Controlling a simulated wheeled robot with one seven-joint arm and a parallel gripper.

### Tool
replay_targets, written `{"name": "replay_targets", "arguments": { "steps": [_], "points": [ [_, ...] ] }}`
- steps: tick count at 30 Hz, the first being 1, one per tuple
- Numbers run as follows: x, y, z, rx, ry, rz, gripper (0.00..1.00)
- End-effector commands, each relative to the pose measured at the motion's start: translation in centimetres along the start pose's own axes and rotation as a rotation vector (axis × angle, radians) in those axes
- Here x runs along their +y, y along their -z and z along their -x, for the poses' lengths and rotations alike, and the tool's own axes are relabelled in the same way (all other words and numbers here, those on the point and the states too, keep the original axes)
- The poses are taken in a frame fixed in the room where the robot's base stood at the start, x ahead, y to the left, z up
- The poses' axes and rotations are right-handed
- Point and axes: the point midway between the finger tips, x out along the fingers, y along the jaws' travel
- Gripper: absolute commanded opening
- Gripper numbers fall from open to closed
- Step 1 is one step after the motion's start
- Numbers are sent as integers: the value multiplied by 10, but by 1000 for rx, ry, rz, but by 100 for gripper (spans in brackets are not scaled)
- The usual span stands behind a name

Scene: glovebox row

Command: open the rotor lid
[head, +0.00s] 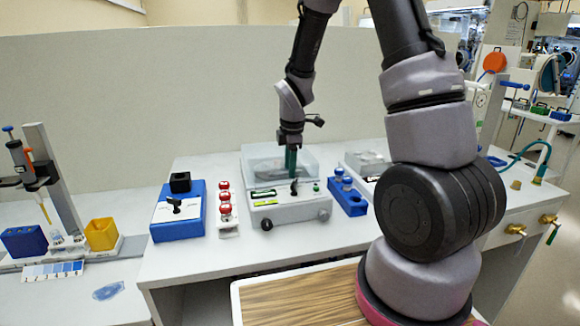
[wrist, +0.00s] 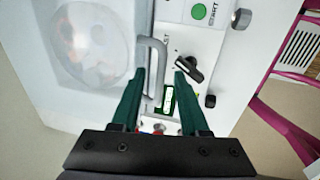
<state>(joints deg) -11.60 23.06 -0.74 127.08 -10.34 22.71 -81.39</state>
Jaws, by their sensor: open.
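The centrifuge (head: 290,210) is a pale box on the bench with a dark knob and a small green display on its front. Its translucent rotor lid (head: 262,160) lies shut on top; in the wrist view the lid (wrist: 50,105) fills the left side, with a round rotor blurred beneath it. A grey bar handle (wrist: 152,42) stands at the lid's front edge. My gripper (wrist: 160,74) is open, its green fingers pointing down on either side of the handle. In the head view my gripper (head: 291,160) is over the lid's front; contact with the handle cannot be told.
A blue device (head: 178,225) and a rack of red-capped tubes (head: 228,212) stand left of the centrifuge. A blue tube block (head: 347,200) is close on its right. A dark selector knob (wrist: 188,70) and green START button (wrist: 199,11) are on the panel by my fingers.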

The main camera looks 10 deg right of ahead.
Motion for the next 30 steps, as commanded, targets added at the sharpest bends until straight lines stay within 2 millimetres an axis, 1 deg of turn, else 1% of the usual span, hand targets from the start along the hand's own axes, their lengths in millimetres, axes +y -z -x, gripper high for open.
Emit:
{"name": "replay_targets", "arguments": {
  "steps": [8, 9, 11, 12, 30],
  "points": [
    [0, 0, -2, 0, 0, -1, 45],
    [0, 0, -2, 0, 0, -1, 37],
    [0, 0, -2, 0, 0, -1, 14],
    [0, 0, -2, 0, 0, -1, 0],
    [0, 0, -2, 0, 0, -1, 0]
  ]
}}
